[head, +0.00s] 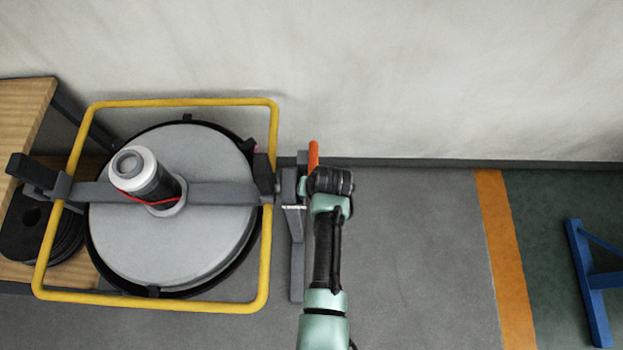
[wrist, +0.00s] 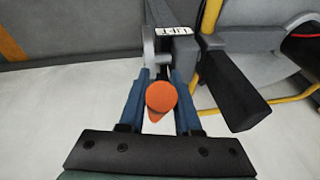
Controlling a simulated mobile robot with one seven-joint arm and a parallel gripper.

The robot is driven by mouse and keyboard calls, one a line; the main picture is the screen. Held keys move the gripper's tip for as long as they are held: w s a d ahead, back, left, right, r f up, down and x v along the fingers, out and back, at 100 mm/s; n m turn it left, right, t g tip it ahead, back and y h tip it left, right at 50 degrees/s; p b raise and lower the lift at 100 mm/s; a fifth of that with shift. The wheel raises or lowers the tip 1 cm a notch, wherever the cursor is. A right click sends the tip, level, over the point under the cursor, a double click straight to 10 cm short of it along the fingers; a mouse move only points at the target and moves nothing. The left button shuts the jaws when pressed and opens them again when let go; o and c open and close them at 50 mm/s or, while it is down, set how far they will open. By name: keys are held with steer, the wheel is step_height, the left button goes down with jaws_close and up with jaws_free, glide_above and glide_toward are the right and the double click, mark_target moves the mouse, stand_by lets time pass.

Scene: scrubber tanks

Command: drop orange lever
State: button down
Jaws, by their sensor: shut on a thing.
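The orange lever (head: 313,156) sticks up at the right side of the tank's grey crossbar, just beyond my wrist in the head view. In the wrist view the lever (wrist: 161,98) shows end-on as a round orange tip between the two blue fingers of my gripper (wrist: 160,88). My gripper is shut on the lever. The grey bracket (wrist: 160,50) that carries the lever is just past the fingertips. In the head view my wrist hides the fingers and the lower part of the lever.
A round grey tank lid (head: 215,240) with a white-capped cylinder (head: 135,165) stands inside a yellow frame (head: 265,240) at left. A dark block (wrist: 235,90) juts out right of my gripper. Open grey floor (head: 420,250) lies right; a blue stand (head: 590,285) is farther right.

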steer(key=shift+s+f+t+b, duration=0.25)
steer(key=shift+f+t+b, duration=0.1)
steer(key=shift+f, duration=0.2)
steer(key=shift+s+f+t+b, duration=0.25)
steer(key=shift+f+b, duration=0.05)
steer(key=shift+f, duration=0.25)
steer(key=shift+s+f+t+b, duration=0.2)
steer(key=shift+f+t+b, duration=0.9)
steer(key=shift+b, duration=0.2)
steer(key=shift+r, duration=0.1)
steer(key=c, duration=0.6)
jaws_free()
steer(key=shift+r, duration=0.1)
steer(key=p+v, duration=0.1)
steer(key=v, duration=1.1)
steer(key=shift+s+r, duration=0.25)
steer(key=shift+s, duration=0.05)
steer(key=shift+d, duration=0.1)
